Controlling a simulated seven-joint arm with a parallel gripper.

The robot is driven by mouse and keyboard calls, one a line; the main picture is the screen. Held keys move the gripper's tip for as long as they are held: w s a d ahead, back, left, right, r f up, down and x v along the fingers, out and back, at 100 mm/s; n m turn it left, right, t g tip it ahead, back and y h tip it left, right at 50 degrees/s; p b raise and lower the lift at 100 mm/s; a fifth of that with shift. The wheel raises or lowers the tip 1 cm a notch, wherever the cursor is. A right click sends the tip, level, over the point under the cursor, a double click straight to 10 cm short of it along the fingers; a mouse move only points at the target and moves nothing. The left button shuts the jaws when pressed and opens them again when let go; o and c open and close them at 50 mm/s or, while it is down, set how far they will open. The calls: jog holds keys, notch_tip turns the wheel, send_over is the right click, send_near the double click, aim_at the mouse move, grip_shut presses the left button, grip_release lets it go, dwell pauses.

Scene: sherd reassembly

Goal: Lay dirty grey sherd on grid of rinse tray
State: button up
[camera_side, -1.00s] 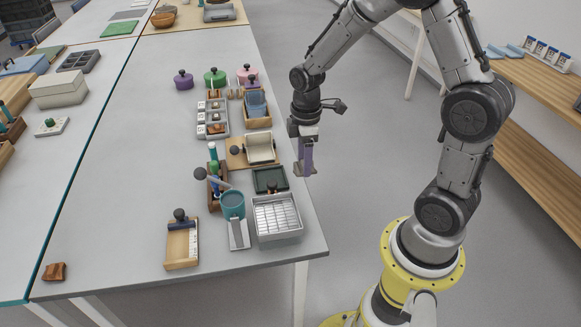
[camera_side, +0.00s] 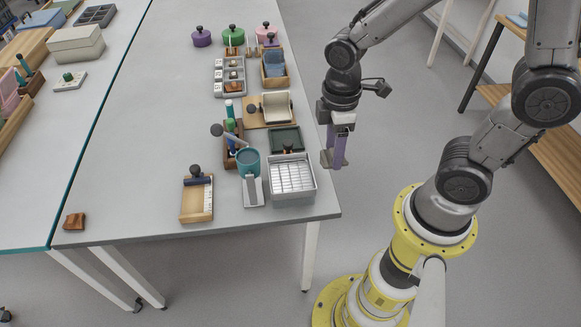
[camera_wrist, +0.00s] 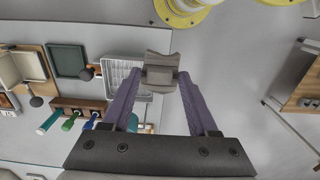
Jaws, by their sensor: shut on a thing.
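My gripper (camera_side: 335,160) has purple fingers and hangs just off the table's right edge, to the right of the rinse tray. It is shut on a grey sherd (camera_wrist: 161,72), which shows between the fingertips in the wrist view as a curved grey-brown piece. In the side view the sherd (camera_side: 328,159) is small and partly hidden by the fingers. The rinse tray (camera_side: 314,184) is a grey metal box with a pale slotted grid inside, near the table's front right corner. In the wrist view the tray (camera_wrist: 106,82) lies left of the sherd, partly hidden by a finger.
A dark green tray (camera_side: 285,139) sits directly behind the rinse tray. The table's left middle is clear.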

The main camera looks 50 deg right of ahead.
jog(key=w+f, duration=0.3)
jog(key=w, duration=0.3)
send_over(291, 176)
jog(key=f, duration=0.4)
jog(key=shift+s+f, duration=0.25)
jog(key=shift+f, duration=0.1)
jog(key=shift+w+f, duration=0.15)
jog(key=shift+f, duration=0.1)
jog(key=shift+w+f, duration=0.15)
jog(key=shift+f, duration=1.45)
jog(key=shift+f, duration=0.15)
jog(key=o, duration=1.4)
